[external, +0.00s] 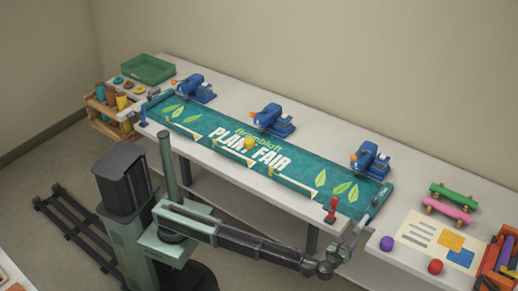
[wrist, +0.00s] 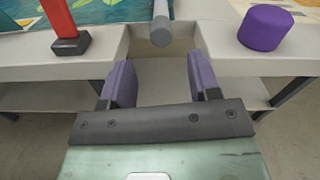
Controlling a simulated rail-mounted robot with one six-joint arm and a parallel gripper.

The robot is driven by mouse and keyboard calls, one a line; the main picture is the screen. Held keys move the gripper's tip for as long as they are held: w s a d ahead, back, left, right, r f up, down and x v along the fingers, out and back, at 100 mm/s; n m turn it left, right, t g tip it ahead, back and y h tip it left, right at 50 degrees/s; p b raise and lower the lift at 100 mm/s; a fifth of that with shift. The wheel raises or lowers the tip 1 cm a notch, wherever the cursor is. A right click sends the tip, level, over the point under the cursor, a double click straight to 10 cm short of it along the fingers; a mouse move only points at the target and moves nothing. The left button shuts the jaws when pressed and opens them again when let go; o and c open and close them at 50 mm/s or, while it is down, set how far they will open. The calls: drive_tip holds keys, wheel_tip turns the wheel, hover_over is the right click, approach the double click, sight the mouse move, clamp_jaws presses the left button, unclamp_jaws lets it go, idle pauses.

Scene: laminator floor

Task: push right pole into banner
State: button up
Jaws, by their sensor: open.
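The teal banner (external: 300,176), lettered "PLANT FAIR", lies flat along the white table. The right pole (external: 376,201) is a grey rod at the banner's right end, with its near end sticking out towards me. In the wrist view the pole (wrist: 161,28) shows its round grey end over the table's notch; how far it sits in the banner's sleeve cannot be told. My gripper (wrist: 162,82) is open, its purple fingers apart and empty, just short of the pole end and roughly in line with it. In the external view my gripper (external: 348,246) is at the table's front edge.
A red clamp-like post (external: 331,210) stands left of the pole; it also shows in the wrist view (wrist: 62,20). A purple knob (wrist: 266,27) stands to the right, and a red one (external: 435,267) beyond it. Blue clamps (external: 369,160) line the banner's back edge.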

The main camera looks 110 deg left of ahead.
sight(354, 233)
drive_tip(key=x, duration=0.8)
drive_tip(key=shift+w+a, duration=0.1)
drive_tip(key=shift+a, duration=0.05)
